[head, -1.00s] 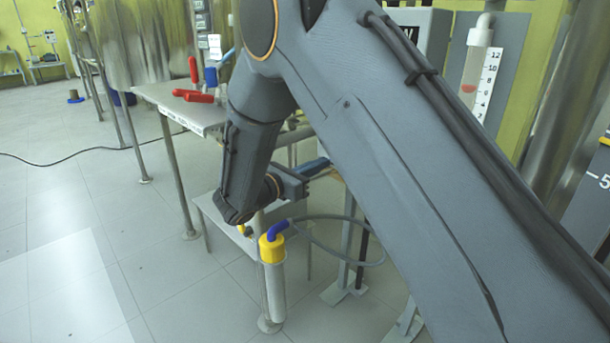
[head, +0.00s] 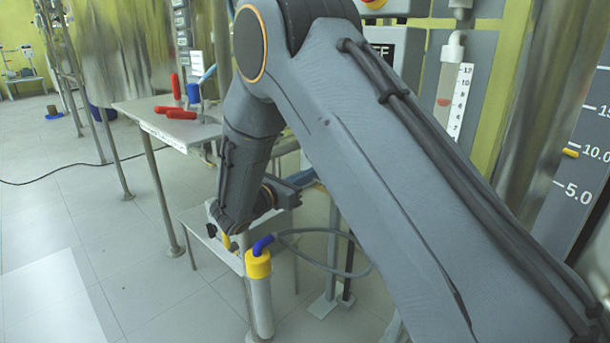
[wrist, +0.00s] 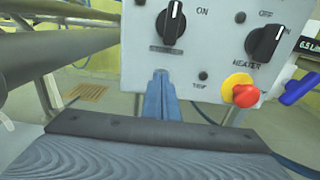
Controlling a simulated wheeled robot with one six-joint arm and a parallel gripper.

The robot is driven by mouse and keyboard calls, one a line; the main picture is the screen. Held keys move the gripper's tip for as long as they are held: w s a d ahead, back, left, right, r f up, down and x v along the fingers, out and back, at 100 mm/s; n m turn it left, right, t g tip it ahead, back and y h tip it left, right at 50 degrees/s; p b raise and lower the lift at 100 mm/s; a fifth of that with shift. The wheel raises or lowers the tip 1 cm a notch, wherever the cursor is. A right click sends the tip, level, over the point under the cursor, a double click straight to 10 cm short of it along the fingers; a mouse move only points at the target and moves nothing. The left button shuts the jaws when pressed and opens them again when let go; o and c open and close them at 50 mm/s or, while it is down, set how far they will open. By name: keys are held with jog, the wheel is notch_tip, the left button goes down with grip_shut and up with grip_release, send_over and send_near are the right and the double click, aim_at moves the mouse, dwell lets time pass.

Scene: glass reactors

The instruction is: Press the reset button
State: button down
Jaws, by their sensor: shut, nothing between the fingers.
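In the wrist view, a white control panel (wrist: 222,75) faces me. It carries a black knob (wrist: 171,22) marked ON and a heater knob (wrist: 266,42). A red mushroom button (wrist: 245,95) sits on a yellow base at the lower right. A small dark round part (wrist: 203,75) has a short label below it, too small to read surely. I cannot make out which part is the reset button. My gripper (wrist: 160,82) is shut and empty, its blue fingers pointing at the panel's lower left edge. Whether it touches the panel is unclear.
A table (head: 170,130) with red-handled items (head: 181,114) stands at left in the head view. A yellow-capped cylinder (head: 259,290) with a blue elbow and a hose stands below my arm. A scale board (head: 580,185) is at right. Floor is open at left.

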jog(key=shift+w+d, duration=0.15)
jog(key=shift+d, duration=0.25)
jog(key=shift+a+r, duration=0.1)
jog(key=p+v, duration=0.3)
jog(key=v, duration=1.1)
jog(key=shift+a, duration=0.25)
